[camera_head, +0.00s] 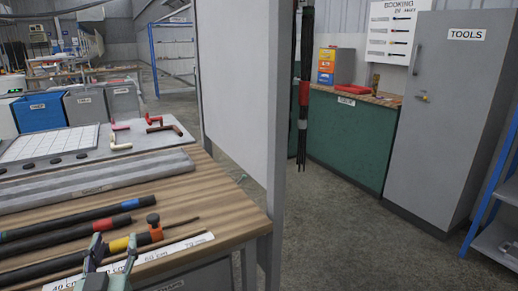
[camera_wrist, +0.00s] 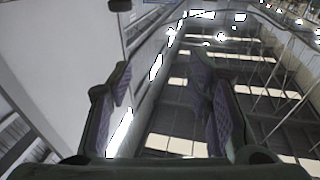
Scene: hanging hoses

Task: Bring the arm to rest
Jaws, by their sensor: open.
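My gripper (camera_head: 114,247) shows at the bottom edge of the head view, in front of the wooden bench (camera_head: 228,208). Its two fingers stand apart and point up. In the wrist view my gripper (camera_wrist: 160,82) is open, with nothing between its padded fingers. That view looks up past a pale panel at the dark roof with bright skylights. Most of my arm is out of view. Dark hoses (camera_head: 70,220) with blue, red and yellow bands lie on the bench behind the gripper; whether it touches any of them I cannot tell.
A tall white panel (camera_head: 238,80) rises at the bench's right end. Dark hoses (camera_head: 304,90) hang beyond it, near a green counter (camera_head: 343,140) and a grey tools cabinet (camera_head: 450,110). Bins (camera_head: 40,112) stand behind the bench. Floor (camera_head: 340,235) right of the bench is clear.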

